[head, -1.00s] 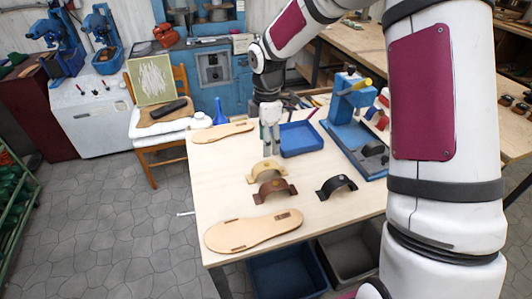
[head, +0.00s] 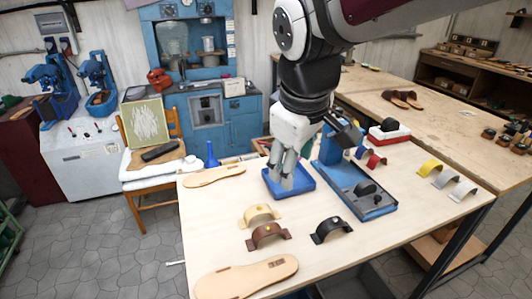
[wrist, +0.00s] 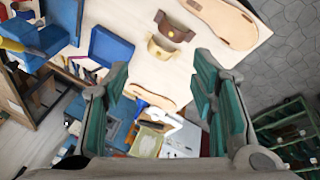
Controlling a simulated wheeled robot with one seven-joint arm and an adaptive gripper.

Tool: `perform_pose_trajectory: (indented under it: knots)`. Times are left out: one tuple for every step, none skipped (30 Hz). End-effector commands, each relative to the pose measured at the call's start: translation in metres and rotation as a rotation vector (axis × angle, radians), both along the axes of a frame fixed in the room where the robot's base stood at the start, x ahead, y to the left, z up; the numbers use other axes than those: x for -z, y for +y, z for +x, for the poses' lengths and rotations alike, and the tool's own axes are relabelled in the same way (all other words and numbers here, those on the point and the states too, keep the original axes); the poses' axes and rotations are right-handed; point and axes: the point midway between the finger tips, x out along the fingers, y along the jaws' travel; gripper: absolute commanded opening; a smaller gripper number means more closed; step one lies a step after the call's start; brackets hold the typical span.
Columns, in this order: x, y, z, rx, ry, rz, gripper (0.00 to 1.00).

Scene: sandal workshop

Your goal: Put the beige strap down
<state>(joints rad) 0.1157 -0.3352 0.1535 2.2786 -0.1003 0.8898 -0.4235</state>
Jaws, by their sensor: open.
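The beige strap (head: 259,214) stands as an arch on the light wooden table (head: 222,217), just behind the brown strap (head: 268,235). The beige strap also shows in the wrist view (wrist: 160,51), beside the brown strap (wrist: 175,27). My gripper (head: 283,183) is in front of or over the blue tray (head: 304,183) in the head view, behind and to the right of the beige strap and apart from it. Its green-padded fingers (wrist: 161,75) are spread wide in the wrist view, with nothing between them.
A black strap (head: 331,229) stands to the right of the brown one. Tan soles lie at the table's front left (head: 246,277) and back left (head: 214,175). A blue press (head: 368,203) stands on the right. Yellow and grey straps (head: 430,167) are at the far right.

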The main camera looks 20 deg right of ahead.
Motion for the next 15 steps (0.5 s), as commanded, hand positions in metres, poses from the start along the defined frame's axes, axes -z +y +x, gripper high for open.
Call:
perform_pose_trajectory:
  knots:
    - [-0.007, 0.001, -0.018, 0.067, -0.043, 0.033, 0.52]
    - [-0.009, 0.001, -0.027, 0.109, -0.063, 0.058, 0.52]
    - [-0.012, 0.001, -0.039, 0.162, -0.09, 0.09, 0.52]
    - [-0.013, 0.002, -0.047, 0.2, -0.108, 0.115, 0.52]
    - [-0.014, 0.002, -0.054, 0.236, -0.124, 0.14, 0.52]
    - [-0.015, 0.003, -0.064, 0.28, -0.144, 0.173, 0.52]
    - [-0.015, 0.003, -0.07, 0.309, -0.157, 0.196, 0.52]
    - [-0.015, 0.003, -0.075, 0.336, -0.167, 0.217, 0.52]
    - [-0.015, 0.004, -0.081, 0.365, -0.18, 0.244, 0.52]
    - [-0.014, 0.005, -0.085, 0.383, -0.186, 0.261, 0.52]
    - [-0.014, 0.005, -0.089, 0.401, -0.193, 0.275, 0.52]
    - [-0.014, 0.005, -0.092, 0.418, -0.198, 0.291, 0.52]
    - [-0.013, 0.005, -0.094, 0.428, -0.202, 0.299, 0.52]
    - [-0.013, 0.005, -0.095, 0.435, -0.205, 0.306, 0.52]
    - [-0.013, 0.006, -0.096, 0.441, -0.206, 0.312, 0.52]
